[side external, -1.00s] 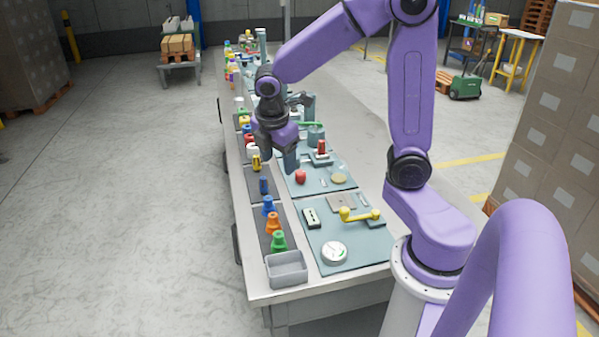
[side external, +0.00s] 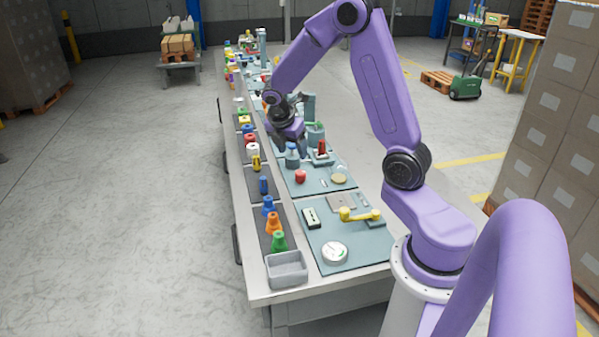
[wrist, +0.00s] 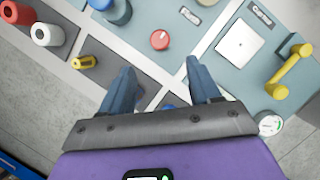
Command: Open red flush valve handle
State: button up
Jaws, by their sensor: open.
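A round red knob (side external: 300,176) with a small pale mark sits on a blue-grey panel on the bench; it looks like the red flush valve handle. It also shows in the wrist view (wrist: 160,40), beside a small label (wrist: 190,16) too blurred to read surely. My gripper (wrist: 161,72) is open and empty, its two blue fingers spread apart. In the wrist view the knob appears beyond the fingertips, roughly between them, with no contact visible. In the side view my gripper (side external: 290,132) is above the bench, farther back than the knob.
A blue cylinder (side external: 292,158) stands near the knob. A yellow lever (side external: 360,215), a dial (side external: 334,253) and a grey bin (side external: 287,269) are at the near end. Coloured bottles and parts line the bench's left side. A red upright piece (side external: 321,147) stands behind the knob.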

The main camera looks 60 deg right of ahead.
aim_at(300, 173)
jog(key=x, duration=1.1)
jog(key=shift+d+f, duration=0.1)
jog(key=shift+f, duration=0.05)
jog(key=c, duration=1)
